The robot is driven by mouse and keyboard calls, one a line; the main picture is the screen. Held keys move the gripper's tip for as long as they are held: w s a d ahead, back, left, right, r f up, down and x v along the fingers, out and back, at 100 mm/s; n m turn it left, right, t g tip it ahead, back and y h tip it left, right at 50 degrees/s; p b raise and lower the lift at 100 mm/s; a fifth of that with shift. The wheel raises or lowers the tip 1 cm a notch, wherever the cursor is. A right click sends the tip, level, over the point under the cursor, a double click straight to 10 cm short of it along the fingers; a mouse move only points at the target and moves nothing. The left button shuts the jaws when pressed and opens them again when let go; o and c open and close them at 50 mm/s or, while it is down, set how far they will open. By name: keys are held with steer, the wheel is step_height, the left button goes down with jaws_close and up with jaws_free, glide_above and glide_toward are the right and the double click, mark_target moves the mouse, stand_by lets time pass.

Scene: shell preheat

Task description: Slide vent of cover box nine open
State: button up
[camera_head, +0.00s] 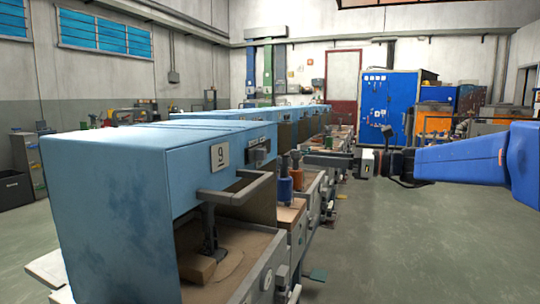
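Cover box nine (110,190) is the large light blue box at the near left, with a white plate (220,155) marked 9 on its front face. A small dark fitting (259,152), which looks like the vent, sits on that face right of the plate. Whether its slide is open or shut is too small to tell. A grey bar handle (237,190) sticks out below the plate. My gripper (306,159) points left from my blue arm, in the picture right of the fitting and apart from it. It shows side-on, so its finger gap is hidden.
More blue cover boxes (300,115) stand in a row behind box nine. A workbench with blue and orange cylinders (284,188) lies below my gripper. A blue cabinet (389,105) stands at the back. The grey floor (400,250) at right is clear.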

mark_target(266, 154)
steer(key=x, duration=1.4)
steer(key=shift+a, duration=0.3)
jaws_close()
